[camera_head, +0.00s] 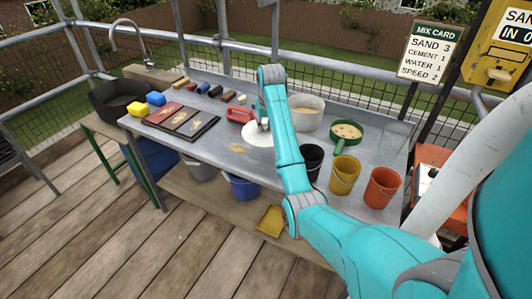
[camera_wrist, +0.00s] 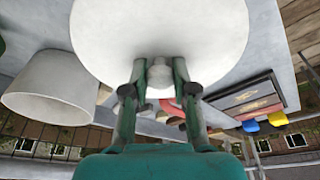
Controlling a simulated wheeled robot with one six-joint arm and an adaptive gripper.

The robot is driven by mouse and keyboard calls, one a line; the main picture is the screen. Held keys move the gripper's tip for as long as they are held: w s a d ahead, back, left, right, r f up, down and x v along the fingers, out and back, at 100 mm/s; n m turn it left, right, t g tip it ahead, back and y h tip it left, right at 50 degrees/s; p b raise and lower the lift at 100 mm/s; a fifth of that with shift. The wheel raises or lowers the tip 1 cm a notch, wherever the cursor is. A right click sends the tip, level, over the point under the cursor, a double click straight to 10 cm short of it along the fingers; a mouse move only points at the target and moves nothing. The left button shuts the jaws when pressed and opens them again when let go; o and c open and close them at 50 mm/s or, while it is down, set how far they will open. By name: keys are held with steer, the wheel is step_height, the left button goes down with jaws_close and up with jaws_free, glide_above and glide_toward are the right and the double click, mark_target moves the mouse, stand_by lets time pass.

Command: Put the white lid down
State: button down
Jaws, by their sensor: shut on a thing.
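The white lid (camera_head: 260,139) is a round disc at the middle of the grey workbench, partly hidden behind my arm in the head view. It fills the top of the wrist view (camera_wrist: 160,35), with its knob (camera_wrist: 160,73) between my fingers. My gripper (camera_head: 263,123) is shut on the knob; both fingers also show in the wrist view (camera_wrist: 160,80). The lid is at or just above the bench top; I cannot tell whether it touches. A white tub (camera_head: 306,113) stands to the right of the lid, and shows at left in the wrist view (camera_wrist: 55,88).
A red-handled tool (camera_head: 239,115) lies close behind the lid. A green sieve (camera_head: 346,134) and black (camera_head: 312,160), yellow (camera_head: 344,174) and orange (camera_head: 383,187) buckets stand to the right. A dark tray (camera_head: 181,122) lies left.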

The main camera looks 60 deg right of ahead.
mark_target(265, 151)
steer(key=shift+s+d+f, duration=0.2)
steer(key=shift+f, duration=0.05)
step_height(265, 151, down, 9)
steer(key=shift+f, duration=0.2)
stand_by(0.3)
steer(key=c, duration=0.9)
jaws_free()
steer(key=shift+f, duration=0.15)
